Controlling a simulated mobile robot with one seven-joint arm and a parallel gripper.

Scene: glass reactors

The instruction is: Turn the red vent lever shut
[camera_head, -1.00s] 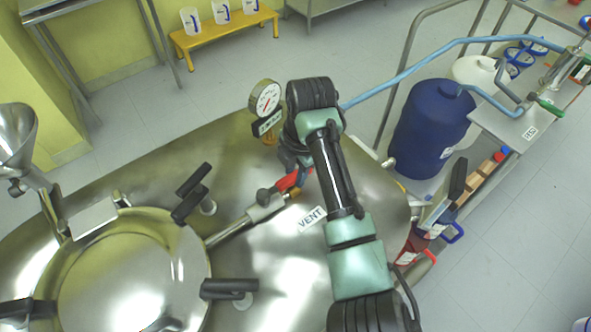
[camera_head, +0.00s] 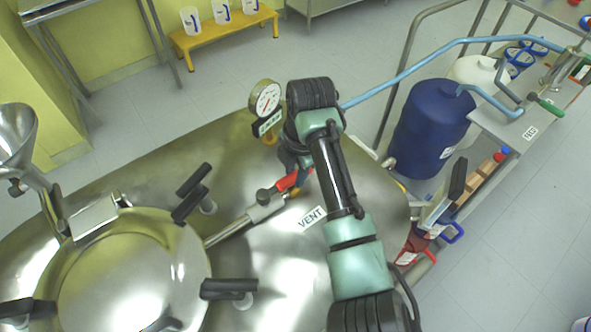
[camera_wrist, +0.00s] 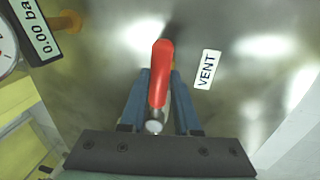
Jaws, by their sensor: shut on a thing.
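The red vent lever (camera_wrist: 160,75) stands between the two blue fingers of my gripper (camera_wrist: 161,95) in the wrist view. My gripper is shut on it, with a finger on each side. In the head view the red lever (camera_head: 288,181) shows beside my wrist, at the end of a metal vent pipe (camera_head: 245,219) with a black knob. My fingers are mostly hidden there behind my arm. The VENT label (camera_head: 311,218) lies on the steel lid to the right of the pipe; it also shows right of the lever in the wrist view (camera_wrist: 207,69).
A round hatch (camera_head: 120,270) with black clamp handles is at the left. A blue drum (camera_head: 430,128) and a cart (camera_head: 505,128) with a blue hose stand at the right.

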